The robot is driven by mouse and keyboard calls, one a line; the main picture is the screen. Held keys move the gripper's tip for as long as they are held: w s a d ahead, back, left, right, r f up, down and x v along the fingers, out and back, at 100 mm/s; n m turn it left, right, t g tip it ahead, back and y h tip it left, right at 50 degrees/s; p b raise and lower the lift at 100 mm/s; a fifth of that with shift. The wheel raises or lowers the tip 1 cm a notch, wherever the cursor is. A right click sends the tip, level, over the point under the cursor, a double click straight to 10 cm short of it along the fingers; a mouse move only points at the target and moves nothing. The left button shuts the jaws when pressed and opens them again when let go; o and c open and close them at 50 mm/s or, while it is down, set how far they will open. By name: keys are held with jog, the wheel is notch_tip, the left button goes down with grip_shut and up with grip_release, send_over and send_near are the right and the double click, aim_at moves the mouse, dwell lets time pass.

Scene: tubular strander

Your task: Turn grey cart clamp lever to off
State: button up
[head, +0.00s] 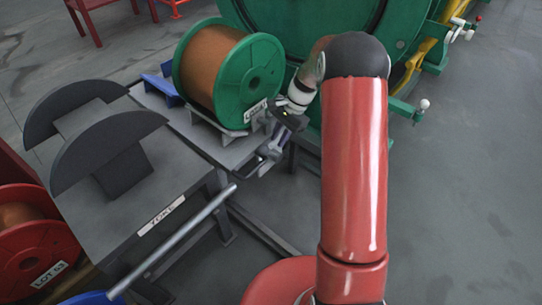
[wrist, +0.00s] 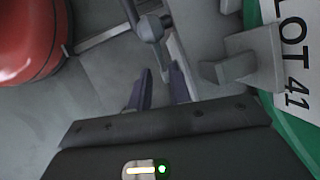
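The grey clamp lever (wrist: 156,42) shows in the wrist view, with a rounded pivot near the top and a thin arm pointing down toward my fingertips. My gripper (wrist: 160,74) has its two dark fingers apart, with the lever's lower end near or between their tips; I cannot tell whether they touch. In the head view my gripper (head: 279,138) is at the cart's (head: 232,154) right edge, just beside the green-flanged spool (head: 262,80). The grey clamp parts (head: 268,151) there are small and partly hidden by my gripper.
The spool's LOT 41 label (wrist: 284,55) is close on the right in the wrist view. A table marked YOKE (head: 150,205) with black curved plates and a metal bar (head: 180,240) stand at left. Green machinery (head: 300,25) is behind. Floor at right is clear.

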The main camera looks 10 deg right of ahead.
aim_at(271, 153)
jog(key=b+x, duration=0.1)
jog(key=x, duration=0.6)
jog(key=shift+a+f, duration=0.1)
jog(key=shift+f, duration=0.25)
grip_shut()
